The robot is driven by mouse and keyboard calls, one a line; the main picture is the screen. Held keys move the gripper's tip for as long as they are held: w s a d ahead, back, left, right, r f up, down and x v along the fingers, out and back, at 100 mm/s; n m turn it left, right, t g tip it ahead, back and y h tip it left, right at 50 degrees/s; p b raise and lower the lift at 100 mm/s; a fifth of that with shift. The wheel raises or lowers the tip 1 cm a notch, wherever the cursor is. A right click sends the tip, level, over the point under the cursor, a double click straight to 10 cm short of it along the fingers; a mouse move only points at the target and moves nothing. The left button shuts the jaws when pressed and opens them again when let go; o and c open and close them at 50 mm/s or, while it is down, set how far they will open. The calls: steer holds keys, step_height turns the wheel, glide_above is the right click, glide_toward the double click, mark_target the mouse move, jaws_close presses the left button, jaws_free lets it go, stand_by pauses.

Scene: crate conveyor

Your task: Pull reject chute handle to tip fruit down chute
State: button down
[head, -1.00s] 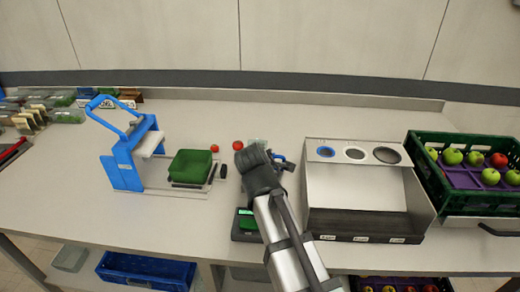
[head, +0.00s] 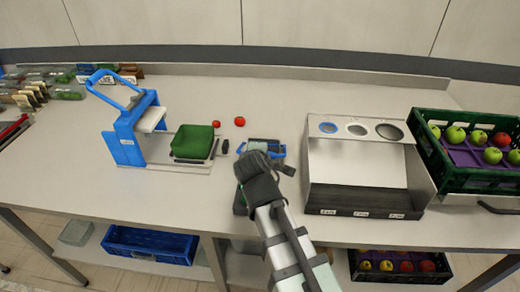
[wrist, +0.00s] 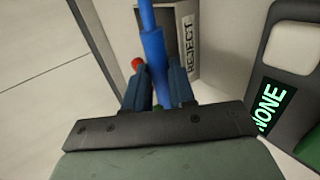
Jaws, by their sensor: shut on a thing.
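The blue handle (wrist: 152,45) is a bar running up between my fingers in the wrist view. My gripper (wrist: 159,80) is shut on it. A white label reading REJECT (wrist: 190,43) is on the grey part just beyond the handle. A red fruit (wrist: 136,63) shows partly beside the left finger. In the head view, a small blue-edged unit (head: 279,151) lies just beyond my wrist; my own arm hides the fingers and the grip there. Two red fruits (head: 239,121) (head: 216,124) lie on the table to its left.
A dark device with a green NONE display (wrist: 272,105) is close on the right in the wrist view. A metal sorting box (head: 355,160) and a green crate of apples (head: 465,180) stand at right.

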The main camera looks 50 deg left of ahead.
steer(key=shift+s+d+f, duration=0.15)
steer(key=shift+f, duration=0.3)
steer(key=shift+s+d+f, duration=0.1)
steer(key=shift+f, duration=0.05)
steer(key=c, duration=0.9)
jaws_free()
steer(key=shift+c, duration=0.2)
steer(key=shift+v, duration=3.7)
